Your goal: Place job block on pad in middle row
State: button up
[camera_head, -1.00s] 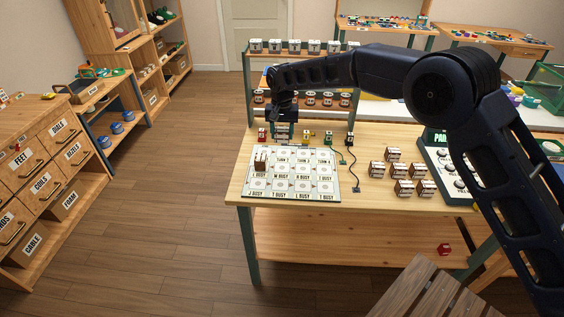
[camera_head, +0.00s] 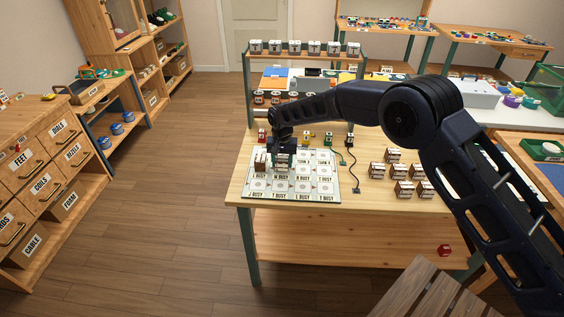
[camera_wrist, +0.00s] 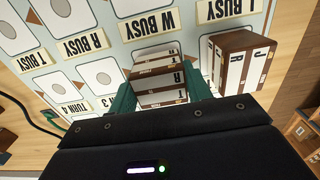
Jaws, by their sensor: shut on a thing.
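My gripper (camera_head: 283,158) is over the upper left part of the pale pad board (camera_head: 330,190). In the wrist view its green fingers (camera_wrist: 158,85) are closed on the sides of a brown and white job block (camera_wrist: 157,68). The held block is mostly hidden in the head view. I cannot tell whether it touches the board. A second brown and white block (camera_wrist: 236,62) stands beside it, apart from the fingers; in the head view it is the block at the board's left edge (camera_head: 260,161). Several pads with circles and BUSY labels are bare.
Several brown and white blocks (camera_head: 403,188) stand on the table right of the board. A dark cable (camera_head: 353,170) lies between them. A rack of small blocks (camera_head: 305,47) rises behind the table. Small colored items (camera_head: 306,135) line the board's back edge.

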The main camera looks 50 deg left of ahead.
aim_at(282, 159)
jog(key=shift+f, duration=0.15)
jog(key=o, duration=1)
notch_tip(282, 159, up, 12)
jog(key=shift+r, duration=0.15)
